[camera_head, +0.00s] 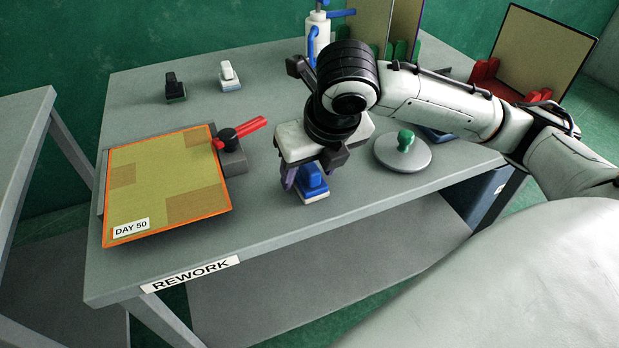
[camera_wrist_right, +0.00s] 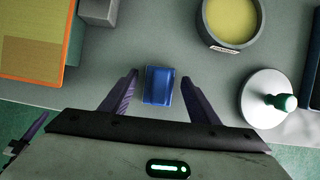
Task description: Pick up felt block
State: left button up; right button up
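A blue-handled block with a pale base (camera_head: 312,183), which looks like the felt block, stands upright on the grey table near its front edge. My right gripper (camera_wrist_right: 160,79) is open above it, pointing down. In the right wrist view the blue top of the block (camera_wrist_right: 158,87) lies between the two purple fingers, with a gap on each side. In the head view the gripper body (camera_head: 302,168) partly covers the block. A dark part with a purple finger (camera_wrist_right: 27,133), seemingly my left gripper, shows at the wrist view's lower left; its opening cannot be made out.
A "DAY 50" panel (camera_head: 150,185) with a red-handled clamp (camera_head: 240,131) lies left. A white disc with a green knob (camera_head: 403,156) is right. A yellow-filled bowl (camera_wrist_right: 232,20) stands beyond the block. Black (camera_head: 175,88) and white (camera_head: 229,76) handled blocks stand at the back.

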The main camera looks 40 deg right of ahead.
jog(key=c, duration=0.9)
notch_tip(320, 180, up, 10)
jog(key=shift+r+p, duration=0.1)
jog(key=shift+p, duration=1.1)
jog(key=shift+c, duration=0.2)
jog(key=o, duration=0.5)
jog(key=c, duration=0.3)
